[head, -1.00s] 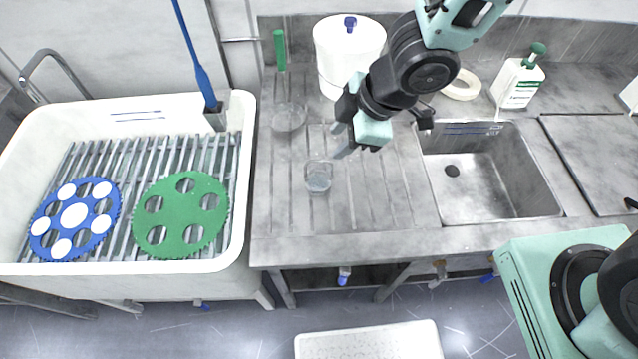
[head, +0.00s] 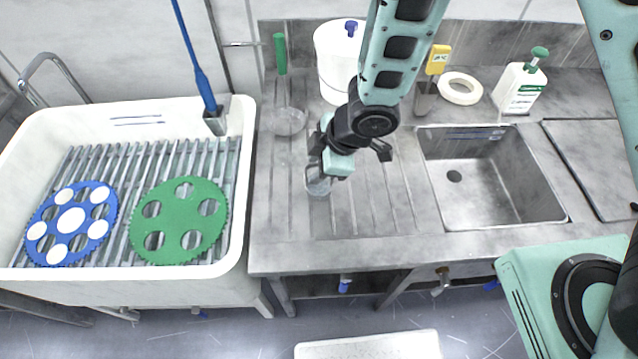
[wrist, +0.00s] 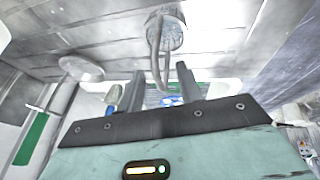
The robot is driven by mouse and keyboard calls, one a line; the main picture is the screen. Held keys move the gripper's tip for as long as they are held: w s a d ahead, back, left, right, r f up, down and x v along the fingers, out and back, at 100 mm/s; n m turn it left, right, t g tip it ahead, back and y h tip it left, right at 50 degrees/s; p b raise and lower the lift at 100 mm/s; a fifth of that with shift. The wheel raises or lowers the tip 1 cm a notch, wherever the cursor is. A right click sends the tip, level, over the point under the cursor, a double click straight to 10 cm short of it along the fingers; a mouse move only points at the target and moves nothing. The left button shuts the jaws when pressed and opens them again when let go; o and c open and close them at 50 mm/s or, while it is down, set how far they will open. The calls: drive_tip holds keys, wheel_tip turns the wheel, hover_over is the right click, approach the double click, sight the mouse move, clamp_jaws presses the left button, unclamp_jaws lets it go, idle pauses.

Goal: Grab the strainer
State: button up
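The strainer (head: 318,189) is a small round see-through basket on the ribbed drainboard, left of the sink. In the wrist view the strainer (wrist: 172,38) shows a mesh-like body and a thin upright loop handle. My gripper (head: 314,166) is low over the drainboard, right at the strainer, and partly covers it in the head view. In the wrist view my gripper (wrist: 160,72) has its two fingers apart, with the loop handle showing between them. Whether either finger touches the loop I cannot tell.
A white bucket (head: 334,62) stands behind my gripper. The sink (head: 490,190) is to the right. A white basin (head: 246,160) with blue and green discs is left.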

drive_tip(key=shift+c, duration=0.4)
clamp_jaws()
drive_tip(key=shift+r, duration=0.1)
